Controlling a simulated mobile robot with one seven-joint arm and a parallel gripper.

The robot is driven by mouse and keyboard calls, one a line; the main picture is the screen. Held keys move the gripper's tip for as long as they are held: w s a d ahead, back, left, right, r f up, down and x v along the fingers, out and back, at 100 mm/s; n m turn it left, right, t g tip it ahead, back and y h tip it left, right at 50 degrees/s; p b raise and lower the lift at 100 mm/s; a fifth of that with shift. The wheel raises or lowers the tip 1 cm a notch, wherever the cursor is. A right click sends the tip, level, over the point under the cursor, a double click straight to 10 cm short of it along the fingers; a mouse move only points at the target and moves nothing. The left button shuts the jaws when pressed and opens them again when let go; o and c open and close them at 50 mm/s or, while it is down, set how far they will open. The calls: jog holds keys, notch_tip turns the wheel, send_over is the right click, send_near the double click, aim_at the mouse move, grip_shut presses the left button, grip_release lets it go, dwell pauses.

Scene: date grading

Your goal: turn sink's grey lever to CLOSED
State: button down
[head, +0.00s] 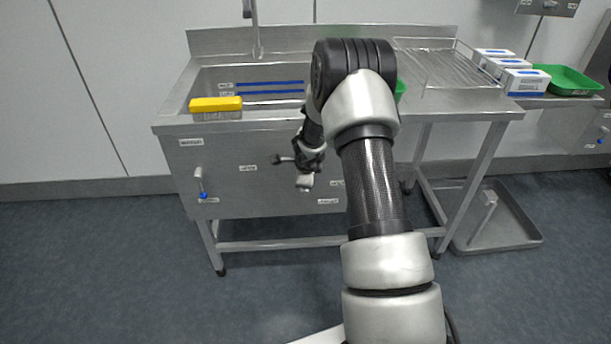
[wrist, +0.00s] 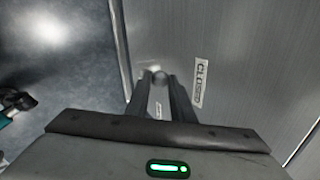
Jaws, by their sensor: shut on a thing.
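The sink (head: 260,122) is a steel unit with a flat front panel (head: 240,180). My gripper (head: 305,172) is low against this panel, right of its middle. In the wrist view my gripper (wrist: 159,84) has its two dark fingers closed around the small round grey end of the lever (wrist: 160,76). A white label reading CLOSED (wrist: 200,80) is on the panel just right of the fingers. Another label (wrist: 159,111) shows between the fingers, too small to read. Most of the lever is hidden by the fingers, and the head view does not show it clearly.
A second lever with a blue tip (head: 203,194) hangs at the panel's left. A wire rack (head: 440,66), white boxes (head: 525,80) and a green tray (head: 572,82) are at right. The floor in front is clear.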

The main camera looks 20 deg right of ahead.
jog(key=c, duration=1.8)
grip_release()
jog(key=shift+p+v, duration=2.25)
jog(key=shift+v, duration=6.45)
